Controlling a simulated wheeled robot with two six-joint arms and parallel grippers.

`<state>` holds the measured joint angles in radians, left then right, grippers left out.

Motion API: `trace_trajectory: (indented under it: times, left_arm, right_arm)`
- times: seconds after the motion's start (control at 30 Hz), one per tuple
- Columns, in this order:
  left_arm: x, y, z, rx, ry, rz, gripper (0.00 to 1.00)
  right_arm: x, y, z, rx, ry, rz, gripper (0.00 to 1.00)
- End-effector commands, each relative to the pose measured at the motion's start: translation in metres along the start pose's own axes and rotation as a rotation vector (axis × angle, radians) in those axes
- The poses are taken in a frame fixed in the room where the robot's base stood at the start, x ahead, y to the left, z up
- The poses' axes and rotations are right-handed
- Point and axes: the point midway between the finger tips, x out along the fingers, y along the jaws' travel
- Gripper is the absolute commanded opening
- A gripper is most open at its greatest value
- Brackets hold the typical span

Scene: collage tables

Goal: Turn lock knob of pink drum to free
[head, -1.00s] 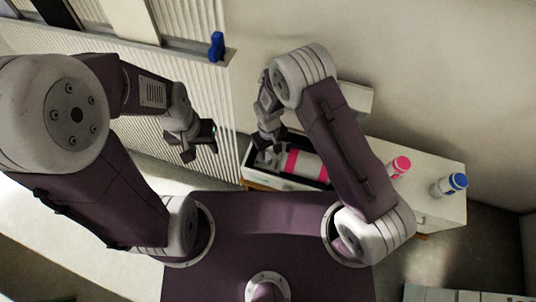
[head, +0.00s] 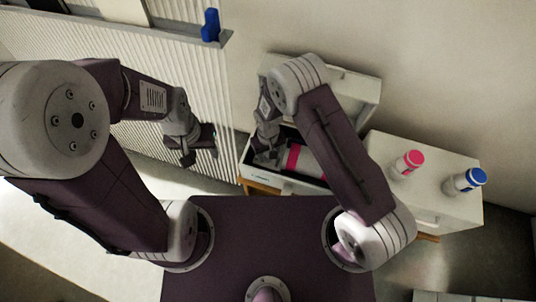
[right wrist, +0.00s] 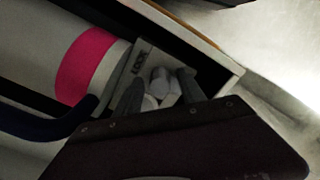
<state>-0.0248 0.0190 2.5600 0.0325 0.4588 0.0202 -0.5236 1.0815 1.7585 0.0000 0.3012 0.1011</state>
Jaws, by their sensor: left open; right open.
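The pink drum (head: 298,158), pale with a pink band, lies in a pale tray or drawer (head: 283,186). Its pink band (right wrist: 84,66) also shows in the right wrist view. At the drum's end is a grey block with a dark label (right wrist: 142,58), and a pale grey lobed knob (right wrist: 165,84) beside it. My right gripper (right wrist: 160,92) is open, with one finger on each side of the knob; I cannot tell whether they touch it. In the head view, my right gripper (head: 266,152) partly hides the drum's end. My left gripper (head: 203,150) is open and empty, left of the tray.
A pink-capped bottle (head: 408,164) and a blue-capped bottle (head: 466,181) stand on the white cabinet top (head: 425,195) at right. A ribbed wall panel (head: 130,75) is behind my left arm, with a blue object (head: 210,26) on its ledge.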

Motion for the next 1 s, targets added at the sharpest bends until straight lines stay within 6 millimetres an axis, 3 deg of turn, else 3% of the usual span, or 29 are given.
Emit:
trace_trajectory:
  times: [0.1,0.27,0.3,0.53,0.73,0.77,0.83,1.0]
  left_arm:
    - [-0.001,0.0,0.0,0.0,0.0,0.0,0.47]
    - [-0.001,0.0,0.0,0.0,0.0,0.0,0.47]
    - [-0.001,0.0,0.0,0.0,0.0,0.0,0.47]
    - [-0.013,0.0,-0.001,0.0,0.0,0.0,0.47]
    - [-0.01,0.0,-0.001,0.0,0.0,0.0,0.47]
    - [-0.01,0.0,-0.001,0.0,0.0,0.0,0.47]
    - [-0.009,0.0,-0.001,0.0,0.0,0.0,0.47]
    - [-0.009,0.0,-0.001,0.0,0.0,0.0,0.47]
  right_arm:
    - [-0.001,0.0,0.0,0.0,0.0,0.0,0.47]
    - [-0.001,0.0,0.0,0.0,0.0,0.0,0.02]
    - [-0.001,0.0,0.0,0.0,0.0,0.0,0.0]
    - [-0.004,0.0,0.001,-0.06,-0.003,0.0,0.0]
    - [-0.001,0.0,0.0,-0.065,0.0,0.0,0.0]
    - [-0.001,0.0,0.0,-0.064,0.0,0.0,0.28]
    - [-0.001,0.0,0.0,-0.064,0.0,0.0,0.47]
    - [-0.001,0.0,0.0,-0.064,0.0,0.0,0.47]
